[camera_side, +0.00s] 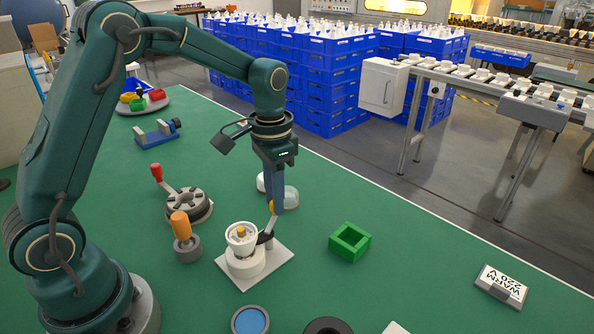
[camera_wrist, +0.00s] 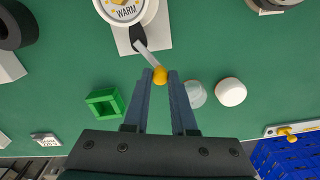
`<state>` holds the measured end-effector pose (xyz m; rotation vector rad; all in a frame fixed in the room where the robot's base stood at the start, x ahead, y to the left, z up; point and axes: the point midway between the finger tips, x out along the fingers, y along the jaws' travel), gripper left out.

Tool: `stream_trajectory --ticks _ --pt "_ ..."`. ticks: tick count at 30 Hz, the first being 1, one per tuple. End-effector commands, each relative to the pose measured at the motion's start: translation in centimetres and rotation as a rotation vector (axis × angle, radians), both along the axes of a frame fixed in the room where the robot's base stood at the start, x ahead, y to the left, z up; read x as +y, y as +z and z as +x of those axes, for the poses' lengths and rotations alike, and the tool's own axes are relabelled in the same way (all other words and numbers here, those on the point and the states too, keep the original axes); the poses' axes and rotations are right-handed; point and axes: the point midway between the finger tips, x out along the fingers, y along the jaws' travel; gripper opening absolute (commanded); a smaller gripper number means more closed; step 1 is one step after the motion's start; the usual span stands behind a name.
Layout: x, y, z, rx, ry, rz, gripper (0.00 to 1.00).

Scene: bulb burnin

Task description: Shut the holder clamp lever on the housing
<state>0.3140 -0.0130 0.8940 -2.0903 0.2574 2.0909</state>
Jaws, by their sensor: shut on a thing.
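The white housing (camera_side: 242,262) stands on a pale square base plate (camera_side: 283,262), with a white cup-like part seated in its top. The clamp lever (camera_side: 269,224) rises steeply from a black pivot at the housing's right side and ends in a yellow knob. In the wrist view, the lever (camera_wrist: 147,55) runs from the black pivot to the yellow knob (camera_wrist: 160,76), and a "WARM" label shows on the part in the housing (camera_wrist: 125,10). My gripper (camera_wrist: 160,80) is shut on the lever's knob, with a finger on each side. In the side view, my gripper (camera_side: 277,207) partly hides the knob.
A clear dome (camera_side: 291,197) and a white dome stand behind my gripper. A green square frame (camera_side: 350,242) is to the right. An orange-handled tool (camera_side: 181,228) and a round fixture with a red-knobbed handle (camera_side: 188,203) are to the left.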

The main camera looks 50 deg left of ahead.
Motion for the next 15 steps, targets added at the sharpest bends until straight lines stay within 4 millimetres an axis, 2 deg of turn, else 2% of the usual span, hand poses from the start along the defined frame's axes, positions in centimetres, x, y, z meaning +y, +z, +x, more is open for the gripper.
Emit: stream_trajectory --ticks 15 --pt "-0.21 0.09 0.11 -0.002 -0.032 -0.003 0.00"
